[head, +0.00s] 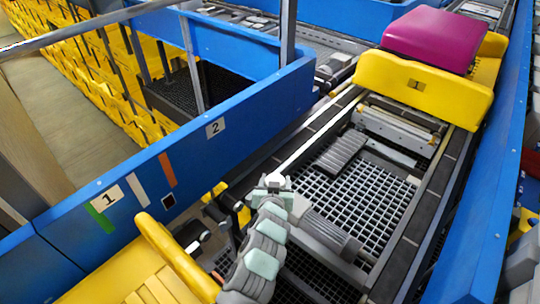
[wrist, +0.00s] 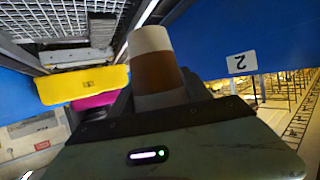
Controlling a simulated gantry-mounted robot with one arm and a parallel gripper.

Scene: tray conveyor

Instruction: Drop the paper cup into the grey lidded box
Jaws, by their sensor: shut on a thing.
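The paper cup (wrist: 155,68), white with a brown band, stands out beyond my gripper in the wrist view. My gripper (head: 275,182) is over the conveyor edge beside the blue wall in the head view. It is shut on the cup; its fingertips are mostly hidden in the wrist view. In the head view the cup is too small to make out clearly. I cannot make out a grey lidded box in either view.
A yellow tray (head: 424,91) carrying a magenta case (head: 433,38) sits on the conveyor at the upper right. Another yellow tray (head: 140,275) is at the lower left. A blue wall (head: 185,150) marked 1 and 2 runs alongside.

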